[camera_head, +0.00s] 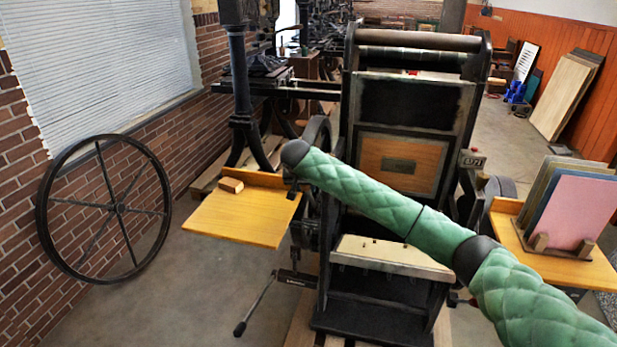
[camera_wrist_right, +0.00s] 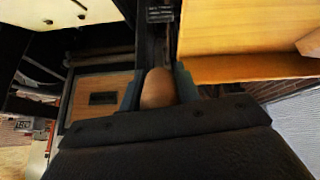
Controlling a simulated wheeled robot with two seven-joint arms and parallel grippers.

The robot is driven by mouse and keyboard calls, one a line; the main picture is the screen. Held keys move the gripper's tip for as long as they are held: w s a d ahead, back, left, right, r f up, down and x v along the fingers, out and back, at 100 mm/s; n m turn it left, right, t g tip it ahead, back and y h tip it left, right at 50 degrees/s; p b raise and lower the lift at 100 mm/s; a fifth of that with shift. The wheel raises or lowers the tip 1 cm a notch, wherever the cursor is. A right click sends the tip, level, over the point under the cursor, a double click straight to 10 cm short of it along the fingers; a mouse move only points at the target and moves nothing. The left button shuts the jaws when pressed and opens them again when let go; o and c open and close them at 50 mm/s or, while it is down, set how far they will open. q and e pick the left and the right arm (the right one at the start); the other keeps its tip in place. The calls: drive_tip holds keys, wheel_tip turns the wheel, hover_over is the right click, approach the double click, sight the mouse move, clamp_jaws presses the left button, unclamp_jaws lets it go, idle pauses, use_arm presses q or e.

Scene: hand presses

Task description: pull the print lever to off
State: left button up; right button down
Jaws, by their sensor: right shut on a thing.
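The hand press (camera_head: 400,110) stands in the middle of the head view, dark, with a wooden panel on its front. My right arm crosses it from the lower right. My right gripper (camera_head: 292,188) is at the press's left side, by the inner corner of a wooden side board. In the right wrist view the gripper (camera_wrist_right: 158,90) is shut on a brown rounded knob (camera_wrist_right: 157,87), which sits between both fingers and looks like the print lever's handle. The lever's shaft is mostly hidden behind the knob. My left gripper is not in view.
The side board (camera_head: 240,217) carries a small wooden block (camera_head: 230,185). A black-handled rod (camera_head: 254,306) sticks out low at the left. A spoked wheel (camera_head: 118,208) stands by the brick wall. A right-hand board (camera_head: 575,268) holds upright coloured sheets (camera_head: 570,210).

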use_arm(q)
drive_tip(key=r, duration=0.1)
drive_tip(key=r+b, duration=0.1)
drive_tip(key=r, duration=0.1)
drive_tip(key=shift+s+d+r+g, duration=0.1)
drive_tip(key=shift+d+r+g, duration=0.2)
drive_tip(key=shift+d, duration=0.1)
use_arm(e)
drive_tip(key=s+f+t, duration=0.1)
drive_tip(key=s+a+f+t, duration=0.1)
drive_tip(key=s+f, duration=0.1)
drive_tip(key=shift+s+a+f+h, duration=0.1)
drive_tip(key=shift+s+f+h, duration=0.1)
drive_tip(key=shift+h, duration=0.2)
drive_tip(key=shift+f, duration=0.1)
drive_tip(key=c, duration=1)
unclamp_jaws()
drive_tip(key=shift+s, duration=0.1)
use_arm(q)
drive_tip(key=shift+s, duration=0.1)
